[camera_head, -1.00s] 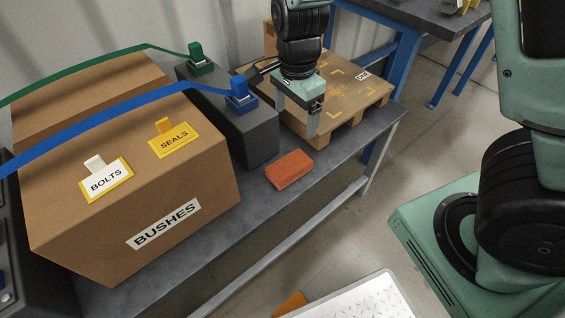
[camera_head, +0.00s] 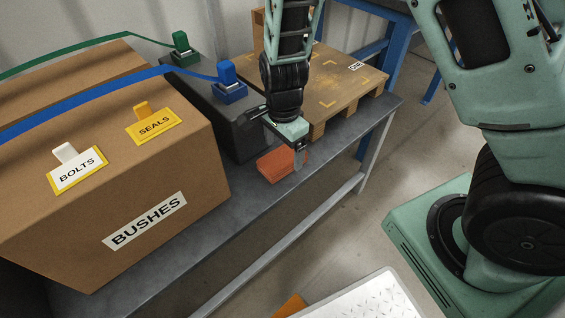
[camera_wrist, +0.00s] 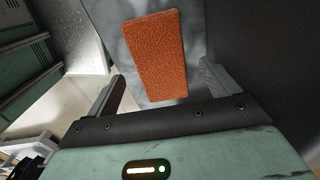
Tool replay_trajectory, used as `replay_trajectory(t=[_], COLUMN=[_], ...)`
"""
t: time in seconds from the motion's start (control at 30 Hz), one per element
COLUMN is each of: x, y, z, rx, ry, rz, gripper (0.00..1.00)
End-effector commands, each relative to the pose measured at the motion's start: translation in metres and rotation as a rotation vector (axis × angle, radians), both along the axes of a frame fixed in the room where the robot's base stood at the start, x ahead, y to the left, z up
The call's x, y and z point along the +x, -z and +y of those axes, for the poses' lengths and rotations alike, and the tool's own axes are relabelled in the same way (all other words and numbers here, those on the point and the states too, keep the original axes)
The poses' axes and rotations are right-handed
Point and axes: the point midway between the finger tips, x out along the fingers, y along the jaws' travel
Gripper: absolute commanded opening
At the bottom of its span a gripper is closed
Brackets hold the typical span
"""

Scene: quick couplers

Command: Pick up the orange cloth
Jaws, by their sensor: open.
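The orange cloth (camera_head: 275,166) is a folded rectangular block lying on the dark grey bench top, between the dark coupler block and the bench's front edge. My gripper (camera_head: 290,165) is over its right side in the head view and hides part of it. In the wrist view the cloth (camera_wrist: 156,55) lies ahead of the open fingers, and its near end reaches toward the gap between them. My gripper (camera_wrist: 158,88) is open and empty. I cannot tell its exact height above the cloth.
A cardboard box labelled BUSHES (camera_head: 150,205) stands to the left. A dark block with a blue coupler (camera_head: 229,85) and a green coupler (camera_head: 182,48) sits behind the cloth. A wooden pallet (camera_head: 345,85) is behind right. Bare bench top (camera_head: 240,195) lies in front.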

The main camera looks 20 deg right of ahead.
Motion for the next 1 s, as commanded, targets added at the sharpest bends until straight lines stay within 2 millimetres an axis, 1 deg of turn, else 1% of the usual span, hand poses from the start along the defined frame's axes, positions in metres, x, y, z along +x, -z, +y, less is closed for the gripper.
replay_trajectory(t=[0.03, 0.13, 0.2, 0.4, 0.43, 0.47, 0.5, 0.6, 0.87, 0.93, 1.0], x=[-0.001, -0.001, 0.0, 0.0, 0.0, 0.0, 0.0, 0.0, 0.0, 0.0, 0.0], y=[0.013, 0.026, 0.03, 0.029, 0.029, 0.029, 0.029, 0.029, 0.028, 0.023, 0.014], z=[0.002, 0.001, 0.001, 0.002, 0.002, 0.002, 0.002, 0.002, 0.002, 0.002, 0.002], rx=[-0.001, -0.001, -0.001, -0.001, -0.001, -0.001, -0.001, -0.001, -0.001, -0.001, 0.001], ry=[0.0, 0.002, 0.003, 0.002, 0.002, 0.002, 0.002, 0.002, 0.001, 0.001, -0.001], rz=[0.002, 0.002, 0.001, -0.001, -0.001, 0.0, 0.0, 0.0, 0.0, -0.001, -0.002], gripper=[0.87, 0.87, 0.87, 0.87, 0.82, 0.73, 0.62, 0.39, 0.39, 0.39, 0.39])
